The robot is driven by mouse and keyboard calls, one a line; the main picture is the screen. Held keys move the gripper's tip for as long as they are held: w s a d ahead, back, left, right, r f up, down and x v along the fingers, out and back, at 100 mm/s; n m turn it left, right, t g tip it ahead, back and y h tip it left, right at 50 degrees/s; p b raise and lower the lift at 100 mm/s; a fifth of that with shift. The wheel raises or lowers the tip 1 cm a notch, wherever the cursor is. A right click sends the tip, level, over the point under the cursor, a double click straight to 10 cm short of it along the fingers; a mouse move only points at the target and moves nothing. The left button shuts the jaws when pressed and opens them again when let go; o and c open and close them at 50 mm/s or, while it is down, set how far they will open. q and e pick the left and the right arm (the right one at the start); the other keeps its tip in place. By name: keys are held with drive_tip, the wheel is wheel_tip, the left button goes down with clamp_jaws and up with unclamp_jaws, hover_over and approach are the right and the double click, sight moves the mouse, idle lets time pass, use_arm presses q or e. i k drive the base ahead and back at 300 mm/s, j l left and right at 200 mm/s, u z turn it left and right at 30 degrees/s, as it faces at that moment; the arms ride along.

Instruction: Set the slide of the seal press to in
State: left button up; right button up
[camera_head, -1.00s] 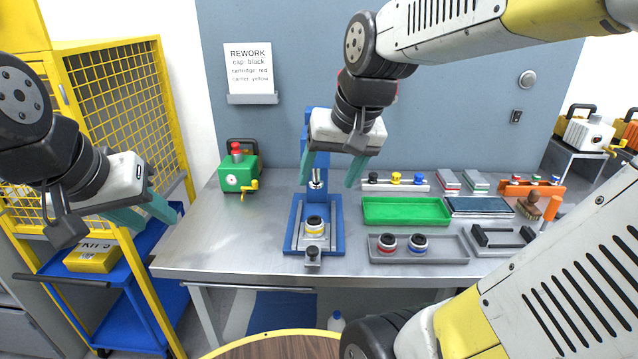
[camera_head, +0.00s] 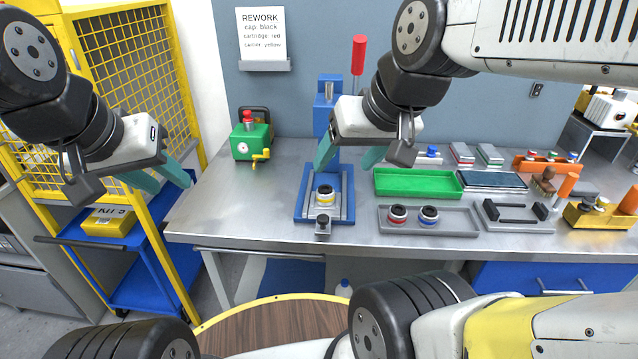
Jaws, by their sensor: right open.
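The blue seal press (camera_head: 329,92) stands on the bench, with a red lever handle (camera_head: 358,55) beside its column top. Its slide (camera_head: 308,208), a grey plate with a small dark front knob (camera_head: 323,222), lies at the front of the blue base. My left gripper (camera_head: 165,178) is open and empty, left of the bench above the blue cart.
A green machine (camera_head: 250,141) stands left of the press. A black-handled fixture (camera_head: 518,216) is farther right. The bench front left is clear.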

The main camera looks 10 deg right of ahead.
sight(324, 215)
drive_tip(key=k+l, duration=0.4)
drive_tip(key=k, duration=0.15)
drive_tip(key=k+l, duration=0.4)
drive_tip(key=k+l+u, duration=0.05)
drive_tip(key=k, duration=0.05)
